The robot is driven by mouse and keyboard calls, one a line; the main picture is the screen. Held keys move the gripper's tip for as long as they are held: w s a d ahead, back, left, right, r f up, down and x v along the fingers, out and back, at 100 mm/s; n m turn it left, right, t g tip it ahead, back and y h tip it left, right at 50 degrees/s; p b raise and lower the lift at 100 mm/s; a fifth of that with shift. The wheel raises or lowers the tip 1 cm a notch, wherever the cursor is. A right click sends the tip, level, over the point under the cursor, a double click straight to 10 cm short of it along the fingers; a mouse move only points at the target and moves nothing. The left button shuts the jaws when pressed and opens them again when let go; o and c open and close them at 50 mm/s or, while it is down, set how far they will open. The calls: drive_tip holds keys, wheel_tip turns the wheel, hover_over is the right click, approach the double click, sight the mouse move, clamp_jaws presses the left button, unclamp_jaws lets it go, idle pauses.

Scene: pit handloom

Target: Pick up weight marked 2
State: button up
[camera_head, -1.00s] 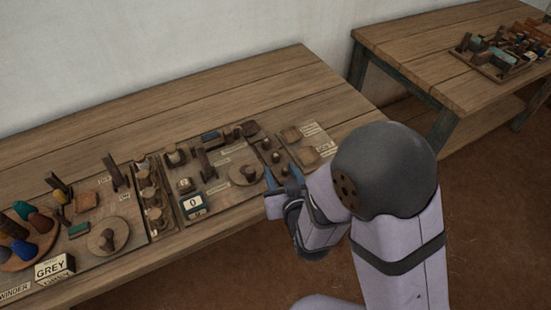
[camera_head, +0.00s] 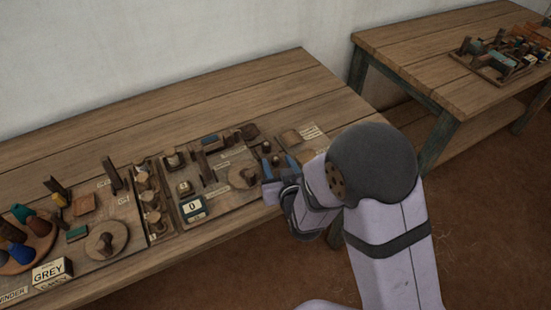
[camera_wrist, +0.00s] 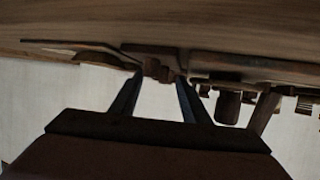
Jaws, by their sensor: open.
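My gripper (camera_head: 279,166) is open at the front right of the workboard, its blue fingers low and close to a short row of small dark weights (camera_head: 266,147). The marks on these weights are too small to read, so I cannot tell which one is marked 2. In the wrist view, the two fingers of my gripper (camera_wrist: 158,78) stand apart, and small brown pieces (camera_wrist: 155,67) show just beyond and between their tips. I cannot tell whether the fingers touch them. My gripper and arm hide part of the board's right end.
A round wooden disc with a knob (camera_head: 243,177) lies just left of my gripper. A display reading 0 (camera_head: 193,207) and several upright posts stand further left. The table's back strip is clear.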

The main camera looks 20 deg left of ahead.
drive_tip(key=shift+x, duration=0.8)
drive_tip(key=shift+s, duration=0.1)
clamp_jaws()
drive_tip(key=shift+r, duration=0.25)
wheel_tip(320, 180, up, 10)
